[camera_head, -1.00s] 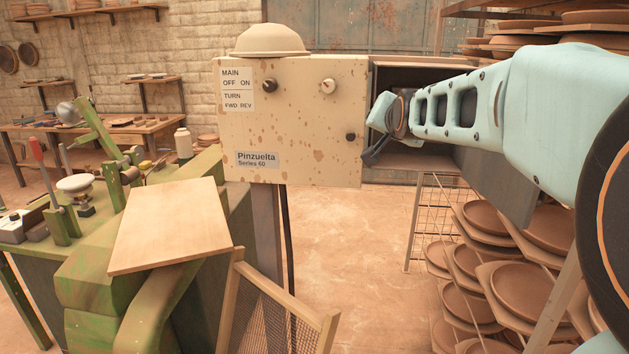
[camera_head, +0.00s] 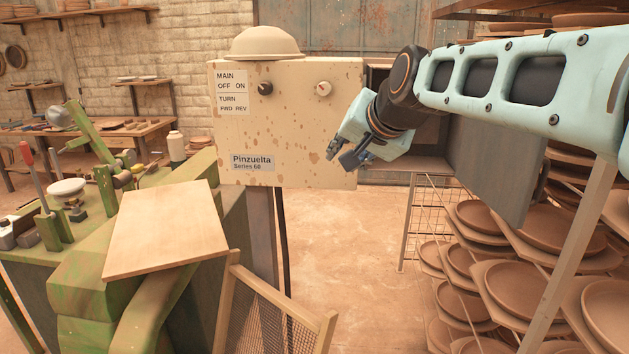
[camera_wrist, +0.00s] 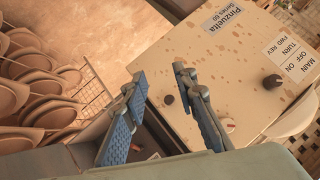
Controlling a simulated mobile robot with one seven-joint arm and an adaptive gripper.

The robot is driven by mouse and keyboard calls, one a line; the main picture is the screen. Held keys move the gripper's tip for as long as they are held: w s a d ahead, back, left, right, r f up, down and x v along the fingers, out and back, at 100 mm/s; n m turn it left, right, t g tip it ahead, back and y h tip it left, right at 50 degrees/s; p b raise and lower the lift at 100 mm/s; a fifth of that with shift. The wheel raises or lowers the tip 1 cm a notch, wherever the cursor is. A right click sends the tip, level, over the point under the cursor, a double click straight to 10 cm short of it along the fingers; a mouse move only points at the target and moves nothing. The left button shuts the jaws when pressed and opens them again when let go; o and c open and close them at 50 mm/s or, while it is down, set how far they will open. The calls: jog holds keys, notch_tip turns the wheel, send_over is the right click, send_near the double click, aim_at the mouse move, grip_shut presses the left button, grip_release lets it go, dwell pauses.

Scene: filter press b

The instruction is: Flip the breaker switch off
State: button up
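The cream control box (camera_head: 300,130), labelled Pinzuelta Series 60, stands at the centre of the head view. My gripper (camera_head: 339,155) is in front of the box's lower right corner, fingers open and empty.
A dark open compartment with a grey door (camera_head: 495,165) is right of the box. Racks of clay plates (camera_head: 500,215) fill the right side. A green machine with a wooden board (camera_head: 165,230) stands lower left. A domed hat (camera_head: 267,43) lies on the box.

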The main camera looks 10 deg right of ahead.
jog(key=s+f+n+g, duration=0.1)
jog(key=s+f, duration=0.2)
jog(key=s, duration=0.2)
jog(key=shift+s+d, duration=0.15)
jog(key=shift+s, duration=0.1)
jog(key=shift+f, duration=0.1)
jog(key=s+f+n+g+h, duration=0.1)
jog(key=s+f+n+g, duration=0.1)
jog(key=s+f, duration=0.5)
jog(key=s+d+f+n+g+h+p, duration=0.1)
jog(key=s+f, duration=0.5)
jog(key=s, duration=0.8)
jog(key=shift+s+d+f+n+g, duration=0.15)
jog(key=shift+s+f+n+g, duration=0.25)
jog(key=shift+n, duration=0.1)
